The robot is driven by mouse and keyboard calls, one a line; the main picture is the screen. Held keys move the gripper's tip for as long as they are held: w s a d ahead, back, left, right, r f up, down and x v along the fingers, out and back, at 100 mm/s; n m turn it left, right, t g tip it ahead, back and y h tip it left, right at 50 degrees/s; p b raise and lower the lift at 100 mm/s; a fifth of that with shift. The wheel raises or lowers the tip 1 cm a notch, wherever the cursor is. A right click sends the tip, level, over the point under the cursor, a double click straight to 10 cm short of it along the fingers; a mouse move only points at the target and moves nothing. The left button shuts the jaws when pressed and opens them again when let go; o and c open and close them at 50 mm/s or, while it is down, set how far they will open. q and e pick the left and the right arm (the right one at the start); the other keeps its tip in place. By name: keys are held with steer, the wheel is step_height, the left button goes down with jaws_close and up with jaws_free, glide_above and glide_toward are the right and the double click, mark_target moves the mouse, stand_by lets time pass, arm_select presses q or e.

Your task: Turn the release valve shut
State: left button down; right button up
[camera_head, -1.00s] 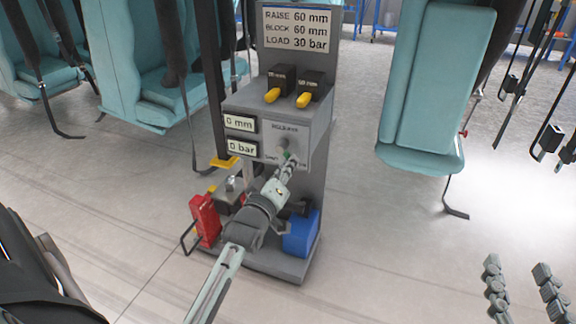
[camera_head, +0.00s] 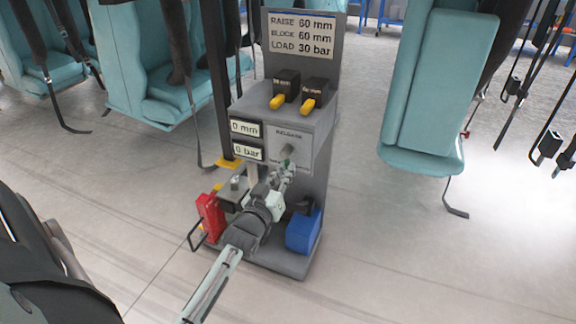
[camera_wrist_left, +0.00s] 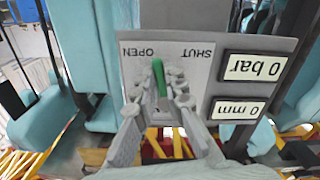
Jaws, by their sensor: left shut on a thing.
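The handle's tip lies near the OPEN label, left of the SHUT label. My right gripper is not in view.
The displays (camera_head: 246,129) read 0 mm and 0 bar. Two yellow levers (camera_head: 308,106) sit on top of the stand. A red jack (camera_head: 209,216) and a blue part (camera_head: 303,231) are at its base. Teal seats (camera_head: 428,90) flank it, with open floor between.

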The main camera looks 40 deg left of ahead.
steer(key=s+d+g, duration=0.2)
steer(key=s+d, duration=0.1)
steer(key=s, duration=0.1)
arm_select(q)
steer(key=shift+s+a+r+m+p, duration=0.2)
steer(key=shift+a+m+p, duration=0.5)
steer(key=shift+m, duration=1.25)
steer(key=shift+s+a+r+m+p, duration=0.15)
steer(key=shift+a+m+p, duration=0.6)
steer(key=shift+m, duration=1.15)
steer(key=shift+s+a+r+m+p, duration=0.15)
steer(key=shift+a+m+p, duration=0.25)
steer(key=shift+m+p, duration=1.1)
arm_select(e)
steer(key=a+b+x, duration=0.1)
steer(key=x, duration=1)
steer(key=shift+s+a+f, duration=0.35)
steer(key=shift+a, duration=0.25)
arm_select(q)
steer(key=shift+m, duration=0.65)
steer(key=c, duration=1.6)
jaws_free()
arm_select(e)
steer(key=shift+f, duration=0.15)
arm_select(q)
steer(key=v, duration=1.2)
steer(key=shift+a, duration=0.1)
